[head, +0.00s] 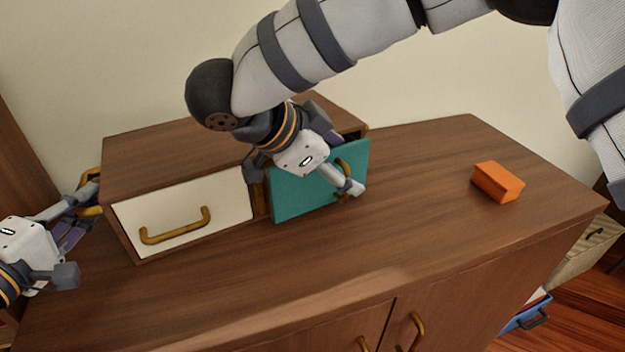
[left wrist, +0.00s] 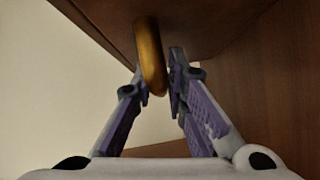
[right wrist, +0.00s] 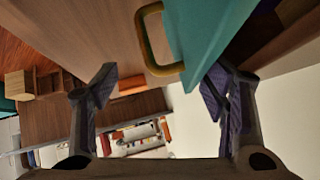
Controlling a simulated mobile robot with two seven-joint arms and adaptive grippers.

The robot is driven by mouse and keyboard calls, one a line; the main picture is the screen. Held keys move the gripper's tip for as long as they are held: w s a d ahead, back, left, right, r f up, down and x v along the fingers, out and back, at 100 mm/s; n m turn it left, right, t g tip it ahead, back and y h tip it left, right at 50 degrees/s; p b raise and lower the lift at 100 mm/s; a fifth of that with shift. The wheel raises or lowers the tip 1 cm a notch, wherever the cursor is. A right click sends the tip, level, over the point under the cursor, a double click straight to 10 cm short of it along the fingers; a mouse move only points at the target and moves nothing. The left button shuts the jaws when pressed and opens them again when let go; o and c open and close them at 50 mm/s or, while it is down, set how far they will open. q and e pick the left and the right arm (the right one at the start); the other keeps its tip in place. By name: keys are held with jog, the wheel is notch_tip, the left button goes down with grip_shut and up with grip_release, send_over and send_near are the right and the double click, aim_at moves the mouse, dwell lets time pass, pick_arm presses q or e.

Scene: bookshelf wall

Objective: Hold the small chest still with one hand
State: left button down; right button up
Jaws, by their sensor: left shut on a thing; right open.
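The small chest (head: 190,150) is a brown wooden box with two drawers on top of the cabinet. My left gripper (head: 86,200) is shut on the brass handle (left wrist: 150,60) on its left side; the left wrist view shows this handle between the fingers. The white drawer (head: 180,222) with a brass handle looks closed. The teal drawer (head: 300,192) stands a little out from the chest. My right gripper (head: 308,180) is open in front of it, and its brass handle (right wrist: 150,45) shows between the spread fingers. My right arm hides part of the chest's top.
An orange block (head: 497,182) lies on the cabinet top (head: 420,215), right of the chest. The front and right of the cabinet top are otherwise clear. Cabinet doors with brass handles (head: 416,330) are below. A blue bin (head: 528,316) is on the floor at right.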

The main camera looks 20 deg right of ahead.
jog(key=v, duration=1.2)
jog(key=shift+f, duration=0.1)
jog(key=shift+c, duration=0.2)
